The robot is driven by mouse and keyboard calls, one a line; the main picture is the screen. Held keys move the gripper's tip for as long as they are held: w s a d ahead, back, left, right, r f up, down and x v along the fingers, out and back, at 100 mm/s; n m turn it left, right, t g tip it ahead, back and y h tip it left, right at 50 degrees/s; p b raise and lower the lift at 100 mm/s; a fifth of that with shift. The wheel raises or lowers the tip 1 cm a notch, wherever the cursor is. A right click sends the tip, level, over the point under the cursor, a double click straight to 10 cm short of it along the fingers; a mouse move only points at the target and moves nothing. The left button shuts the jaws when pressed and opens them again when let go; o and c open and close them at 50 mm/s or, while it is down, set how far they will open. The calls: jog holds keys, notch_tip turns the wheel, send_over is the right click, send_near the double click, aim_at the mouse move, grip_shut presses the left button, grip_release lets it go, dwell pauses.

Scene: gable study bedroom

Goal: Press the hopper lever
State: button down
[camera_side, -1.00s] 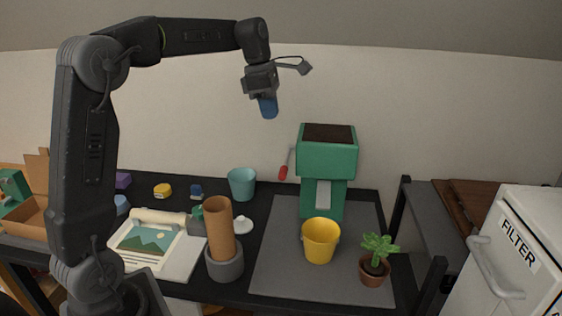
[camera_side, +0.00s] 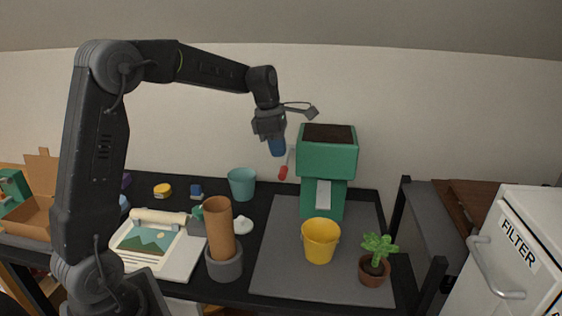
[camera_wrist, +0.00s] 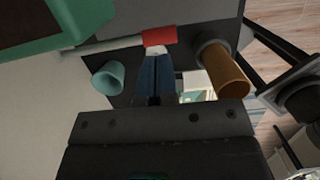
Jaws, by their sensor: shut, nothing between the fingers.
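The green hopper (camera_side: 327,160) with dark contents stands at the back of the grey mat. Its lever, a grey rod with a red grip (camera_side: 283,173), sticks out on the hopper's left side. My gripper (camera_side: 278,153) is shut and empty, pointing down, just above and slightly left of the red grip. In the wrist view the blue fingertips (camera_wrist: 158,58) come up close to the red grip (camera_wrist: 160,36); I cannot tell whether they touch it. The yellow bucket (camera_side: 320,241) stands on the mat in front of the hopper's spout.
A potted plant (camera_side: 376,260) is right of the bucket. A brown tube in a grey holder (camera_side: 225,263) stands left of the mat. A teal cup (camera_side: 242,184) is behind it. A white filter cabinet (camera_side: 505,250) is at right.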

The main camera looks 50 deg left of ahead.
aim_at(281, 170)
jog(key=shift+w+d+f, duration=0.15)
jog(key=shift+f, duration=0.8)
jog(key=shift+w+d+f, duration=0.15)
jog(key=shift+f, duration=0.8)
jog(key=shift+f, duration=0.1)
jog(key=shift+s+d+f+t+y, duration=0.1)
jog(key=shift+f+t+y, duration=0.15)
jog(key=shift+f, duration=0.2)
jog(key=shift+s+d+f+t+y, duration=0.1)
jog(key=shift+f+t+y, duration=0.15)
jog(key=shift+f, duration=0.15)
notch_tip(281, 170, down, 7)
jog(key=t+y, duration=0.1)
jog(key=shift+w+a+r, duration=0.2)
jog(key=shift+a, duration=0.1)
jog(key=shift+s, duration=0.1)
jog(key=s+d+v, duration=0.1)
jog(key=d+v, duration=0.1)
jog(key=v, duration=1.2)
jog(key=shift+s+f, duration=0.2)
jog(key=shift+s, duration=0.25)
jog(key=shift+d, duration=0.1)
